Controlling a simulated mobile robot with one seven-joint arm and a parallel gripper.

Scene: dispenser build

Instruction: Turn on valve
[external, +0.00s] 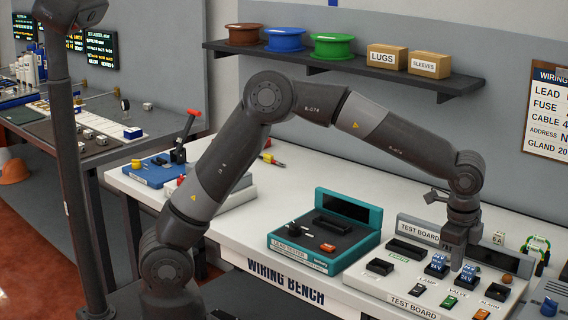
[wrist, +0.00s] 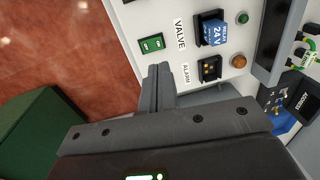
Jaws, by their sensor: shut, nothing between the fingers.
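The test board (external: 385,284) lies at the right end of the bench, with LAMP, VALVE and ALARM labels. The green valve switch (external: 449,302) sits by the VALVE label (external: 458,293). In the wrist view this green switch (wrist: 151,43) is just beyond my fingertips, beside the blue 24V relay (wrist: 213,30) in its socket. A green indicator (wrist: 242,18) is in the same row. My gripper (external: 457,268) points down over the board, fingers together and empty. In the wrist view its fingertips (wrist: 160,70) appear near the switch; contact is not visible.
The ALARM socket (wrist: 209,68) has no blue relay in it; an amber indicator (wrist: 239,61) is beside it. The teal lead tester (external: 325,240) stands left of the board. A shelf (external: 345,70) with spools and boxes hangs behind my arm.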

